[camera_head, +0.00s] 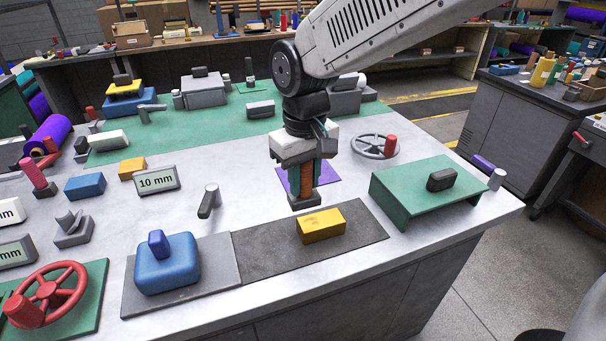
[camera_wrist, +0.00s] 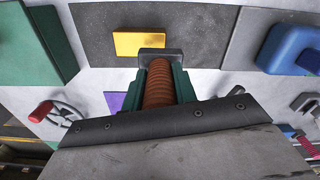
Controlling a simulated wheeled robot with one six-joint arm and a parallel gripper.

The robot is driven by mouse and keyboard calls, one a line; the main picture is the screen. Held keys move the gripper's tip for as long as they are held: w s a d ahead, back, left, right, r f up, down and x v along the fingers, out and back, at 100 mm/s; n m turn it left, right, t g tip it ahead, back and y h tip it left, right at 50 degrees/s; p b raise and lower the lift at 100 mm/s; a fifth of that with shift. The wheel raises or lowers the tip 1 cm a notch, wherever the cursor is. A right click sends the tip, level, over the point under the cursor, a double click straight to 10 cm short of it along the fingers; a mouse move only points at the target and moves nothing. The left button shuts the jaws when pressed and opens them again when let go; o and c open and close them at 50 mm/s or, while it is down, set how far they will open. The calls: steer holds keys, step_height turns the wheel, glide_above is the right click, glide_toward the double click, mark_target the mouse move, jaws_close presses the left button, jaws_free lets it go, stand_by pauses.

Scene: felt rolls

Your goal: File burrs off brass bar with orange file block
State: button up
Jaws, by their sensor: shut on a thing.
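The brass bar (camera_head: 321,228) is a yellow block with darker marks on top, lying on a dark grey mat (camera_head: 262,248). In the wrist view the bar (camera_wrist: 138,43) shows just beyond the file block. My gripper (camera_head: 305,168) points down, its green fingers (camera_wrist: 184,88) shut on the ribbed orange handle of the file block (camera_head: 306,181). The file block's wide grey foot (camera_wrist: 160,56) is at the lower end, upright, close to the bar's far edge. I cannot tell its exact height; it does not appear to rest on the bar.
A blue block with a knob (camera_head: 168,264) stands on a grey plate to the left. A green raised stand (camera_head: 425,188) with a dark block is to the right. A grey handwheel (camera_head: 375,147) and a purple sheet (camera_head: 330,172) lie behind. A hammer-like tool (camera_head: 208,200) is left of my gripper.

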mark_target(305, 203)
steer(key=shift+s+f, duration=0.1)
steer(key=shift+f, duration=2.25)
steer(key=shift+f, duration=0.6)
steer(key=shift+d, duration=0.15)
steer(key=shift+w+d+r, duration=0.1)
steer(key=shift+w+d, duration=0.1)
steer(key=shift+d, duration=0.35)
steer(key=shift+w+d, duration=0.15)
steer(key=shift+d, duration=0.35)
steer(key=shift+s+a, duration=0.15)
steer(key=shift+a, duration=0.45)
steer(key=shift+s+a, duration=0.15)
steer(key=shift+a, duration=0.4)
